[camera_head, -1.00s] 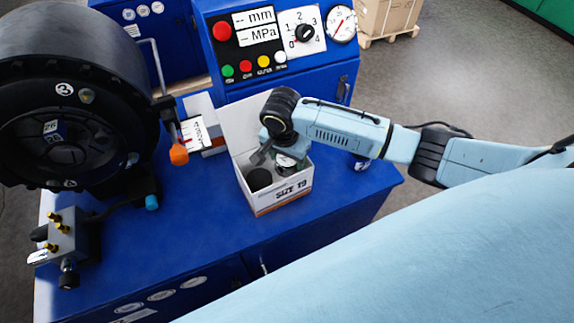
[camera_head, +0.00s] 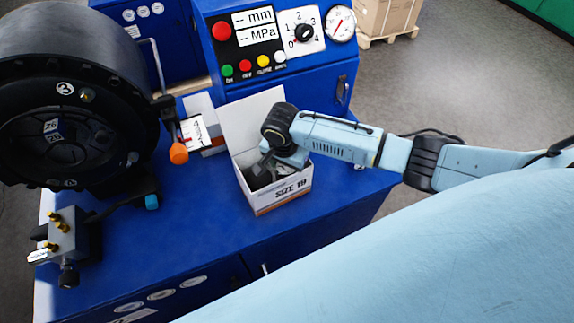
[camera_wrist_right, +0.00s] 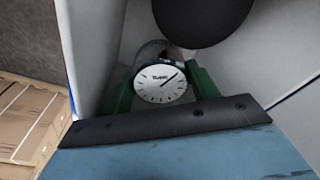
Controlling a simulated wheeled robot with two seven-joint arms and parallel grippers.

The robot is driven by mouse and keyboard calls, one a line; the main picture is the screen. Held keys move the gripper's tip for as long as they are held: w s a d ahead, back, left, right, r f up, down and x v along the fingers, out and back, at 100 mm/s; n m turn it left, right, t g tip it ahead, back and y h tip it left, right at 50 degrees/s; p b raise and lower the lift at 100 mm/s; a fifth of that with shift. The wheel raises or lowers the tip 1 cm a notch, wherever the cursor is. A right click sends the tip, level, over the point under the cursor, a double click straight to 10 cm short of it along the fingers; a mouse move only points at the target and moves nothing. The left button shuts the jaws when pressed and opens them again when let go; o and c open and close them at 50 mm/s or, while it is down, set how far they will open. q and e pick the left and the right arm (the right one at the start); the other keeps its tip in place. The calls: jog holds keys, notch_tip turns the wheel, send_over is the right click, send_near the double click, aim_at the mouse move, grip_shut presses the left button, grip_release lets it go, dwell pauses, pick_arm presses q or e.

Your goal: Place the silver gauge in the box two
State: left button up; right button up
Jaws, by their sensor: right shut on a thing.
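The silver gauge (camera_wrist_right: 160,82), with a white round dial, is between the green fingers of my right gripper (camera_wrist_right: 161,88) in the right wrist view. My right gripper (camera_head: 272,168) is shut on it and reaches down into the open white box (camera_head: 284,194) marked "SIZE 19" in the head view. The white box walls stand around the gauge in the wrist view. In the head view the gripper and box wall mostly hide the gauge. No "two" label is visible on this box. My left gripper is not in view.
A black round object (camera_wrist_right: 203,18) is close beside the gauge inside the box. A smaller white box (camera_head: 204,132) stands behind left on the blue bench (camera_head: 190,235). The black crimper head (camera_head: 75,100) is at left, the control panel (camera_head: 275,45) behind.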

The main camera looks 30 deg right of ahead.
aim_at(284, 170)
jog(key=o, duration=0.9)
jog(key=shift+s+f, duration=0.4)
jog(key=shift+f, duration=0.15)
jog(key=shift+r, duration=0.1)
jog(key=shift+w+r, duration=0.15)
jog(key=shift+r, duration=0.15)
notch_tip(284, 170, up, 13)
jog(key=a, duration=0.1)
jog(key=shift+s+f+p, duration=0.15)
jog(key=shift+s+p, duration=0.05)
jog(key=shift+p, duration=0.15)
jog(key=shift+a, duration=0.1)
